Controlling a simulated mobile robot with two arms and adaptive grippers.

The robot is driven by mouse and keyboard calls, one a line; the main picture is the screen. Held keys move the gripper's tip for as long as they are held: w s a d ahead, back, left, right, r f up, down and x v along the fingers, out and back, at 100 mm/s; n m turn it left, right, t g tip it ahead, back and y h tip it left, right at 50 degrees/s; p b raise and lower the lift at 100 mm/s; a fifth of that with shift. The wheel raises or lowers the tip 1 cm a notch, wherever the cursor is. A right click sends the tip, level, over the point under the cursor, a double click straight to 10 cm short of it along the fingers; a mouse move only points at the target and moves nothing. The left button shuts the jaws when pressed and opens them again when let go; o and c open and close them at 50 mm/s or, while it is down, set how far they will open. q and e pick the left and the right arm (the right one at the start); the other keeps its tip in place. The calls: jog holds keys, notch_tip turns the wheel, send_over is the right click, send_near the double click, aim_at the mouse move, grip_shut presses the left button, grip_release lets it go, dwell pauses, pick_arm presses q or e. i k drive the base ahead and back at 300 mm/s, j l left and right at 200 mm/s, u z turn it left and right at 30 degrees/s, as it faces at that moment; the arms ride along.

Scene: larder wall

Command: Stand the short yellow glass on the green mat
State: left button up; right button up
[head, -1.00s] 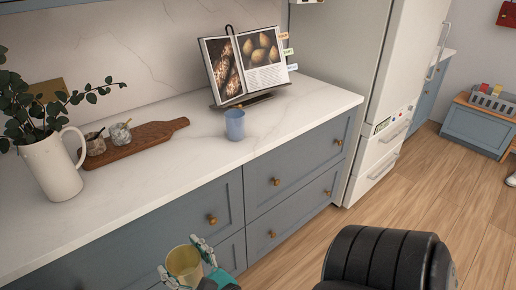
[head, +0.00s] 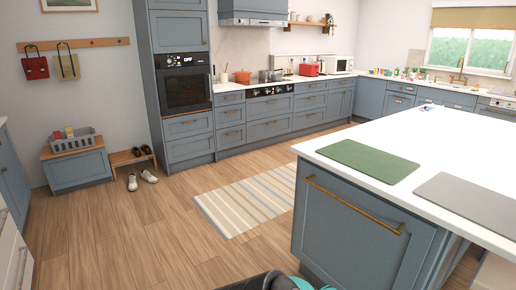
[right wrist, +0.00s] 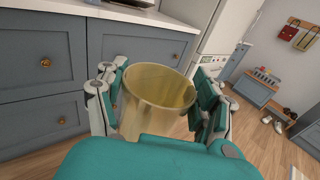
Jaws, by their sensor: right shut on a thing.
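In the right wrist view my right gripper (right wrist: 158,82) is shut on the short yellow glass (right wrist: 152,112), one finger on each side. The glass is see-through, its open rim faces up, and it is held in the air in front of blue drawers. The green mat (head: 361,160) lies flat and bare on the white island top in the head view, near its front left corner. The glass is not visible in the head view; only a bit of teal shows at the bottom edge. My left gripper is not in view.
A grey mat (head: 470,202) lies right of the green mat. The island (head: 365,225) has a long brass handle on its front. A striped rug (head: 246,200) lies on the wooden floor. A bench with a crate (head: 73,143) and shoes (head: 142,179) stand at left; open floor lies between.

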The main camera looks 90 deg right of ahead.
aim_at(350, 143)
jog(key=l+z, duration=0.15)
jog(key=z, duration=0.3)
jog(key=l+z, duration=0.2)
jog(key=z, duration=0.2)
jog(key=l+z, duration=0.15)
jog(key=z, duration=0.3)
jog(key=l+z, duration=0.15)
jog(key=z, duration=0.3)
jog(key=i+l+z, duration=0.1)
jog(key=z, duration=0.3)
